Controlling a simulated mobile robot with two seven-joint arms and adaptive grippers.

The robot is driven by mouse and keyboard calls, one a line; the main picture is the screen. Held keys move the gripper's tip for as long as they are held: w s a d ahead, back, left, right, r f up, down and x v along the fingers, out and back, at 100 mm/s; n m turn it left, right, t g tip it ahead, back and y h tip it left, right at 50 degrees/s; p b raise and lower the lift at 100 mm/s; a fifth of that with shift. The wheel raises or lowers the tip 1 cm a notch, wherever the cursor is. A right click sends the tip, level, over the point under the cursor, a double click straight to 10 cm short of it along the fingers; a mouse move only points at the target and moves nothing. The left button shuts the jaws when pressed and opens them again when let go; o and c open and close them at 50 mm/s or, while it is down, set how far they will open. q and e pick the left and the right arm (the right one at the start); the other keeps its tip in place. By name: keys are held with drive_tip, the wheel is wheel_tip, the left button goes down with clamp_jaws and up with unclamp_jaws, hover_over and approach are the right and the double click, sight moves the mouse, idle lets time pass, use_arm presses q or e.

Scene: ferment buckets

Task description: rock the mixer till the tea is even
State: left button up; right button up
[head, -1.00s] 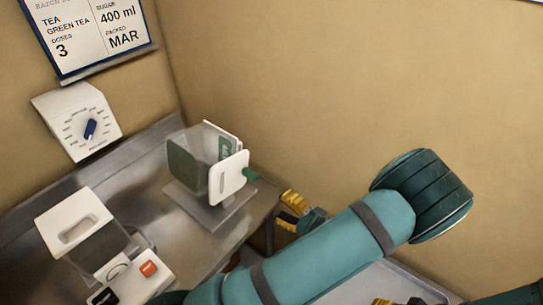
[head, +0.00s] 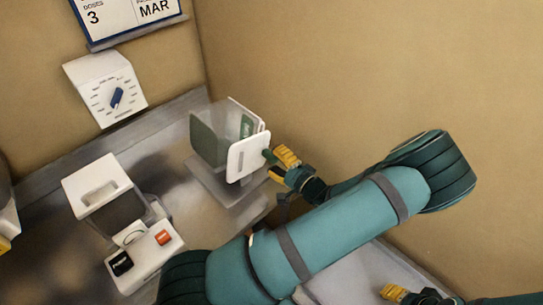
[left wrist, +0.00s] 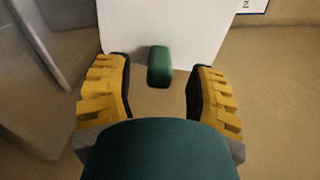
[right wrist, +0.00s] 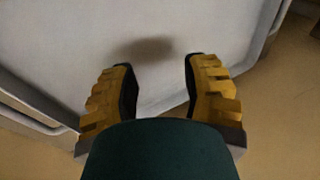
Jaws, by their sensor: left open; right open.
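The mixer, a clear box with green parts and a white end plate (head: 248,156), stands on a grey base on the metal counter. A green handle (left wrist: 159,67) sticks out of the white plate. In the left wrist view the handle lies between the two yellow fingers of my left gripper (head: 279,165), with a gap on both sides. That gripper is open. My right gripper (right wrist: 163,85) is open and empty above a pale tray surface; in the head view it shows at the bottom right. The tea inside the mixer cannot be made out.
A white-lidded container (head: 97,184) and a white box with black and red buttons (head: 145,255) stand on the metal counter (head: 195,245) to the left. A dial panel (head: 106,88) and a label board (head: 125,15) hang on the wall. A pale tray (right wrist: 170,25) lies below my right gripper.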

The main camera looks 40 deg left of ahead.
use_arm(q)
drive_tip(key=shift+w+a, duration=0.15)
drive_tip(key=shift+a, duration=0.95)
clamp_jaws()
